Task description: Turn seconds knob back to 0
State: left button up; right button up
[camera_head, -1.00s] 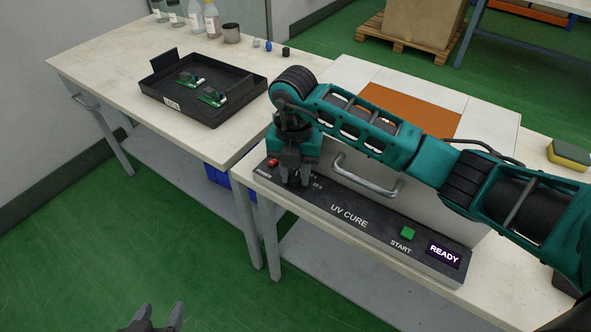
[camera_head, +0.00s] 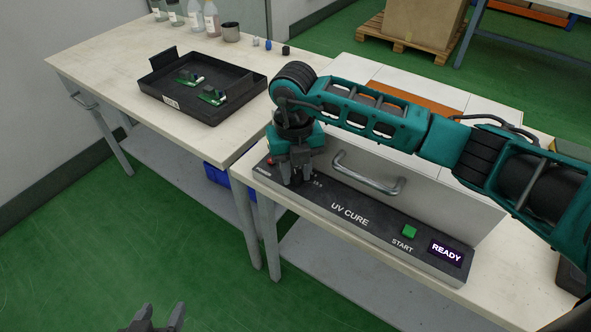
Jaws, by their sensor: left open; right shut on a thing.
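The UV cure machine (camera_head: 370,218) stands on the right table, with a dark front panel marked UV CURE. My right gripper (camera_head: 296,181) points down at the left end of this panel and is shut on the seconds knob. The knob is hidden by the fingers, so its setting cannot be read. Part of a dial scale shows just right of the fingers. A green START button (camera_head: 409,231) and a display (camera_head: 446,253) reading READY are at the panel's right end. My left gripper (camera_head: 155,318) is open and empty at the bottom edge, over the floor.
A metal handle (camera_head: 368,180) rises behind the panel, close under my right arm. A red button (camera_head: 270,161) is left of the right gripper. A black tray (camera_head: 205,113) with green circuit boards lies on the left table (camera_head: 100,75). Bottles and small caps stand behind it.

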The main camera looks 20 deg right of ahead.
aim_at(295, 175)
jog(key=shift+n, duration=0.6)
jog(key=shift+n+b, duration=0.4)
jog(key=shift+n, duration=0.5)
jog(key=o, duration=1.1)
jog(key=shift+c, duration=0.2)
notch_tip(295, 175, up, 13)
jog(key=shift+p, duration=0.45)
jog(key=shift+a, duration=0.1)
